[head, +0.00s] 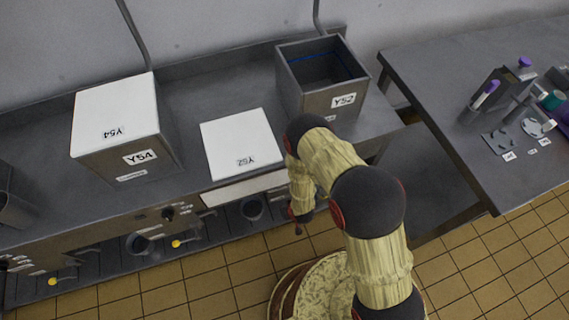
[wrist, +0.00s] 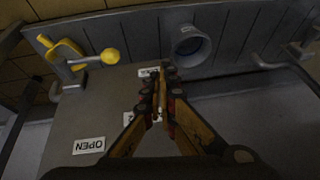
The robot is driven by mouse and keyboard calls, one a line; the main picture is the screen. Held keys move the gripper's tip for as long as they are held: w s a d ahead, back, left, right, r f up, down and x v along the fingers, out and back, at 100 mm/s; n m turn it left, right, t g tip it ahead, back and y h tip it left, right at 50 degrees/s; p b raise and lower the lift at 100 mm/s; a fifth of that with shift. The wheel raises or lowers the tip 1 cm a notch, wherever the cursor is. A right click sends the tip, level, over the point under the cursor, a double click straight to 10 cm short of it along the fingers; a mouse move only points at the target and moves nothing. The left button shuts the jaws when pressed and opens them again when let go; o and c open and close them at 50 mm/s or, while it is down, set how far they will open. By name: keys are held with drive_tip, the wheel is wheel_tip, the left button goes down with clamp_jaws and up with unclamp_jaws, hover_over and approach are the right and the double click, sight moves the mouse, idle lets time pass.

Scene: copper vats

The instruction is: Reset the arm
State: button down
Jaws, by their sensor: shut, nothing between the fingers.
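My arm (head: 371,270) rises from the round base at the lower middle of the head view and bends over toward the counter front. My gripper (head: 299,222) hangs low beside the counter's front edge, partly hidden by my own arm. In the wrist view my gripper (wrist: 160,97) shows its two fingers brought together, with nothing held between them. The fingers point toward a grey panel with a yellow-handled valve (wrist: 68,51) to the left and a round pipe opening (wrist: 190,43) ahead.
The counter (head: 215,87) holds a white-lidded vat marked Y54 (head: 117,108), a lower white lid marked Y52 (head: 240,143), and an open vat (head: 331,107). A side table (head: 440,80) at right carries small tools. Tiled floor (head: 190,290) is clear at front left.

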drive_tip(key=s+d+r+g+h, duration=0.25)
drive_tip(key=s+d+g, duration=0.35)
drive_tip(key=s, duration=0.5)
drive_tip(key=w+d+r, duration=0.2)
drive_tip(key=r, duration=1.4)
drive_tip(key=w+d+r, duration=0.1)
drive_tip(key=d+r, duration=0.1)
drive_tip(key=r, duration=1.4)
drive_tip(key=s+d+r+m+t, duration=0.1)
drive_tip(key=s+d+r+t, duration=0.1)
drive_tip(key=r, duration=0.9)
drive_tip(key=s+d+r+m+t, duration=0.1)
drive_tip(key=s+d+r+t, duration=0.1)
drive_tip(key=r, duration=1)
drive_tip(key=s+d+r+m+t, duration=0.1)
drive_tip(key=s+d+r+t, duration=0.1)
drive_tip(key=r, duration=0.9)
drive_tip(key=shift+s+d+r+t, duration=0.25)
drive_tip(key=shift+s+d+t, duration=0.15)
drive_tip(key=shift+d+t, duration=0.4)
